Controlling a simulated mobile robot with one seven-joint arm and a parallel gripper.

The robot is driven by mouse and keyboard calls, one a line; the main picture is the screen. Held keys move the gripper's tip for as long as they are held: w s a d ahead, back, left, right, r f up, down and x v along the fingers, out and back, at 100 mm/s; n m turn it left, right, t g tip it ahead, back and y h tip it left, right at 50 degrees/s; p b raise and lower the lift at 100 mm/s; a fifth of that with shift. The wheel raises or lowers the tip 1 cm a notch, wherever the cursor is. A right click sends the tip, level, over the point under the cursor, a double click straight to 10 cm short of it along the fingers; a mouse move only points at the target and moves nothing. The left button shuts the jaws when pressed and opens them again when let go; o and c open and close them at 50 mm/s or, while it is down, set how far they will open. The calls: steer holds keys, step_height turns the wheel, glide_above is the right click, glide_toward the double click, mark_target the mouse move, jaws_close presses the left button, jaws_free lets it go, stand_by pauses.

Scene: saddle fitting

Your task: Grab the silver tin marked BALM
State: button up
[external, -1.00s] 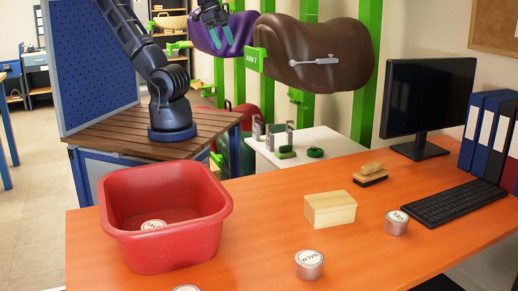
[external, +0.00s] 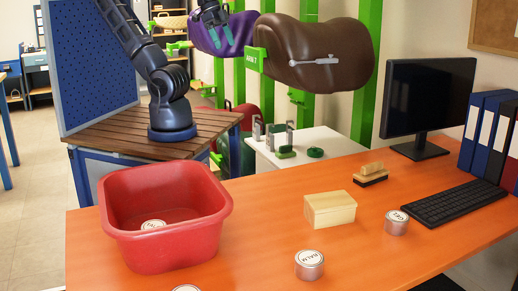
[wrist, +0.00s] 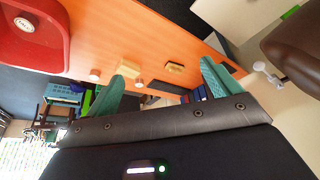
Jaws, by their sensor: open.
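The silver tin marked BALM (external: 309,264) stands upright on the orange desk (external: 250,262), near its front edge and in front of the wooden box. A small tin shape, probably this one, shows in the wrist view (wrist: 95,75), label unreadable. My gripper (external: 224,37) is high at the back, in front of the purple saddle (external: 236,33), far from the tin. In the wrist view its two teal fingers are spread apart with nothing between them (wrist: 166,65).
Similar tins stand right of the box (external: 396,222), inside the red tub (external: 165,250) and at the bottom picture edge (external: 186,288). A pale wooden box (external: 330,210), a brush (external: 370,176), keyboard (external: 460,203) and monitor (external: 428,100) are on the desk. A brown saddle (external: 320,45) hangs behind.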

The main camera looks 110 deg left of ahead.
steer(key=shift+w, duration=0.1)
steer(key=w+d+r+n+h, duration=0.15)
steer(key=w+d, duration=0.25)
steer(key=w, duration=0.4)
steer(key=w+d+n, duration=0.3)
steer(key=w+d, duration=0.2)
steer(key=w, duration=0.4)
steer(key=w+d+f+n+g+h, duration=0.1)
steer(key=w+d+f+n, duration=0.15)
steer(key=w+d, duration=0.4)
steer(key=w+d+f+n+g, duration=0.1)
steer(key=w+d+f+n, duration=0.15)
steer(key=w+d, duration=0.35)
steer(key=n+g+h, duration=0.2)
steer(key=n, duration=0.8)
glide_above(310, 257)
steer(key=a, duration=0.4)
step_height(310, 257, down, 30)
steer(key=shift+s+x, duration=0.15)
steer(key=shift+x, duration=2.55)
steer(key=shift+s+x, duration=0.15)
steer(key=shift+x, duration=2.6)
steer(key=shift+r, duration=0.1)
steer(key=c, duration=1.2)
